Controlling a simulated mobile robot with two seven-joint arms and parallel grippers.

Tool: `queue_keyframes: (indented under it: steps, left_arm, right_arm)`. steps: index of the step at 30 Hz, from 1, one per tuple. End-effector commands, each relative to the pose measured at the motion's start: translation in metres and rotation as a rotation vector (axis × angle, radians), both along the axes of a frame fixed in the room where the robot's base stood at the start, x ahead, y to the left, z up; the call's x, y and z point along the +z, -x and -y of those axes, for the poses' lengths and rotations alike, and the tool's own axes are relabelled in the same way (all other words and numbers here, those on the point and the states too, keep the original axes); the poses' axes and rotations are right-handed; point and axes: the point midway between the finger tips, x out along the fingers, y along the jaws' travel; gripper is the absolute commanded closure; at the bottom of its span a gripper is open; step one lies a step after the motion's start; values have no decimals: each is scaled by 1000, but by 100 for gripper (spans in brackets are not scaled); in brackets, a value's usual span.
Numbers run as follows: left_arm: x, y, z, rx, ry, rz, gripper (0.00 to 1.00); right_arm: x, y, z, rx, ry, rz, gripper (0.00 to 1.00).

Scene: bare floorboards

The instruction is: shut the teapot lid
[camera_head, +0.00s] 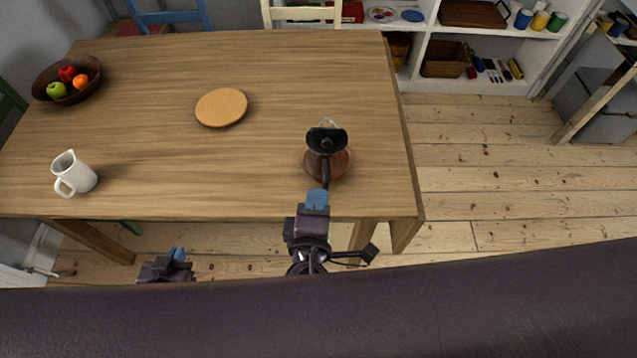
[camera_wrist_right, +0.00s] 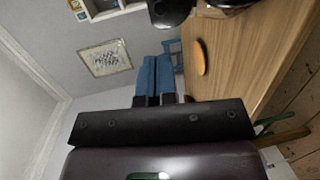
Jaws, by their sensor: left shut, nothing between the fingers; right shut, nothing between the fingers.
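The teapot (camera_head: 339,164) stands near the right front of the wooden table, with a reddish-brown body. Its black lid (camera_head: 327,140) looks raised and tilted over the body; the hinge is hard to make out. A dark handle points towards me. My right gripper (camera_head: 317,197) is shut and empty, just in front of the teapot at the table's front edge. In the right wrist view its blue fingers (camera_wrist_right: 154,80) are together, and the dark lid (camera_wrist_right: 170,11) shows at the top, apart from them. My left gripper (camera_head: 178,254) is shut and empty, low in front of the table.
On the table (camera_head: 250,165) are a round wooden board (camera_head: 221,107), a white jug (camera_head: 73,174) and a fruit bowl (camera_head: 88,91). Chairs stand behind it. A white shelf (camera_head: 428,52) is at the back right. The tabletop between jug and teapot is clear.

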Motion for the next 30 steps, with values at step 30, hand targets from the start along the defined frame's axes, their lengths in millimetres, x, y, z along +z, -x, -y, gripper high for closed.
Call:
queue_keyframes:
  steps: [30]
  left_arm:
    - [11,4,-1,2,0,-8,100]
  right_arm:
    - [-19,-121,25,1,-1,0,100]
